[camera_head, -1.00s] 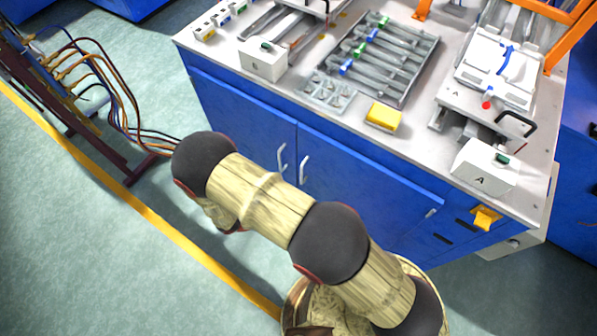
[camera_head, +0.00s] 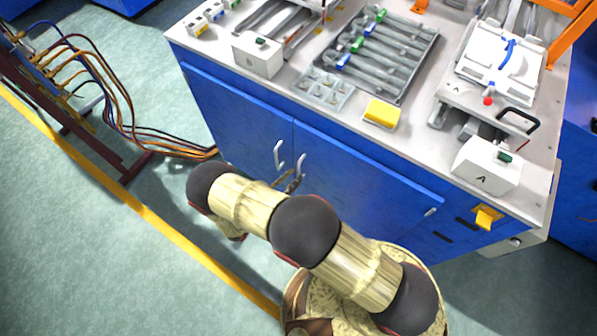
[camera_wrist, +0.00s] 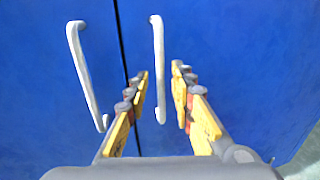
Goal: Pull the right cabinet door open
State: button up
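The right cabinet door (camera_head: 365,192) is blue and shut, flush with the left door (camera_head: 235,118). Its white bar handle (camera_head: 301,160) stands upright beside the seam; it also shows in the wrist view (camera_wrist: 158,50). My gripper (camera_head: 291,183) is at the lower part of this handle in the head view. In the wrist view my gripper (camera_wrist: 161,73) is open, with its yellow fingers on either side of the handle's lower part. Clear gaps show between handle and fingers; how deep the handle lies between them I cannot tell. The left handle (camera_wrist: 84,75) is outside the fingers.
The worktop (camera_head: 365,140) above the doors holds a yellow block (camera_head: 381,113), a rack (camera_head: 395,60) and white boxes A (camera_head: 486,166) and B (camera_head: 257,55). Cables (camera_head: 125,115) hang beside a frame at left.

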aim_at(299, 172)
jog(key=shift+x, duration=1.75)
jog(key=shift+c, duration=0.4)
grip_shut()
